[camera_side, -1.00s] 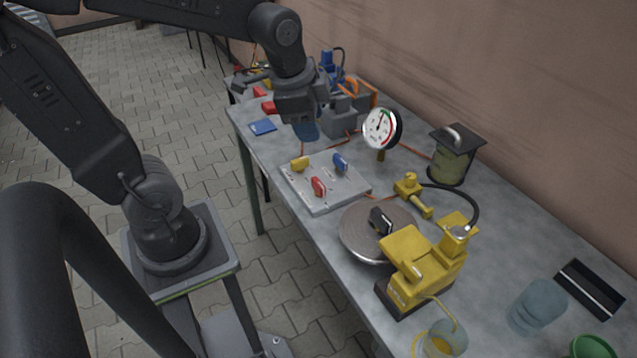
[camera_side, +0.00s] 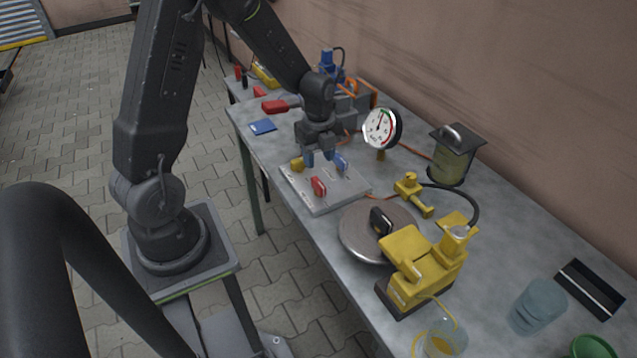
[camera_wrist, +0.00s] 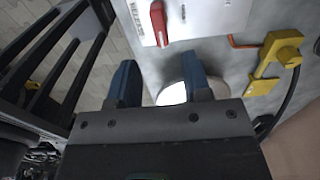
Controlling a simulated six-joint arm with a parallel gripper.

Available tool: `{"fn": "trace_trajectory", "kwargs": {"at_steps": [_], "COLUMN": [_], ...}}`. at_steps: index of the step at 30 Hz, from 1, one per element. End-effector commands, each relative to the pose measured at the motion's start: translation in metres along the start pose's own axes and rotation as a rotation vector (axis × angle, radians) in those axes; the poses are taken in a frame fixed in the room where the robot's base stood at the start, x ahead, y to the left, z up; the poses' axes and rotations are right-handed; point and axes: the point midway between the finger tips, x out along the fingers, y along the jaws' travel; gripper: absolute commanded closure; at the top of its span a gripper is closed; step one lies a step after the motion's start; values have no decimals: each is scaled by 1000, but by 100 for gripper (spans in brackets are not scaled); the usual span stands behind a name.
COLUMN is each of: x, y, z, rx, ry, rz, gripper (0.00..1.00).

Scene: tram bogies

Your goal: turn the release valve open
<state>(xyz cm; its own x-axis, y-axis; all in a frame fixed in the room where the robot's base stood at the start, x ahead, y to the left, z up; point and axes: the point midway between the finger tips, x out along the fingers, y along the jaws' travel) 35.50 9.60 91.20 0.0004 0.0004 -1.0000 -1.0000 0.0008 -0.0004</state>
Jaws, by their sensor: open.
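The grey valve plate (camera_side: 330,198) lies on the bench and carries a yellow handle (camera_side: 297,164), a red handle (camera_side: 319,187) and a blue handle (camera_side: 342,162). My gripper (camera_side: 320,158) is open with blue fingertips pointing down, above the plate's far side, between the yellow and blue handles in the side view. In the wrist view my gripper (camera_wrist: 160,84) has nothing clasped, and the red handle (camera_wrist: 158,22) is ahead of the fingers on the plate (camera_wrist: 215,18). The pressure gauge (camera_side: 380,128) stands behind the plate.
The metal disc (camera_side: 355,230) and yellow pump (camera_side: 420,265) stand in front of the plate. A yellow fitting (camera_side: 412,192) with a black hose and a lidded canister (camera_side: 452,155) are to the right. A blue card (camera_side: 262,127) lies left. Bare bench surface (camera_side: 500,240) is free at right.

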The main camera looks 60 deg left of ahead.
Motion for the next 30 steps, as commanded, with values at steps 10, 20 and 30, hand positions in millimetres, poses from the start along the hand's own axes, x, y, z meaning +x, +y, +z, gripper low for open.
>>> {"fn": "trace_trajectory", "kwargs": {"at_steps": [10,20,30], "x": [68,90,90], "y": [1,0,0], "z": [0,0,0], "rx": [-1,-1,-1], "ry": [1,-1,-1], "rz": [3,-1,-1], "gripper": [55,55,67]}}
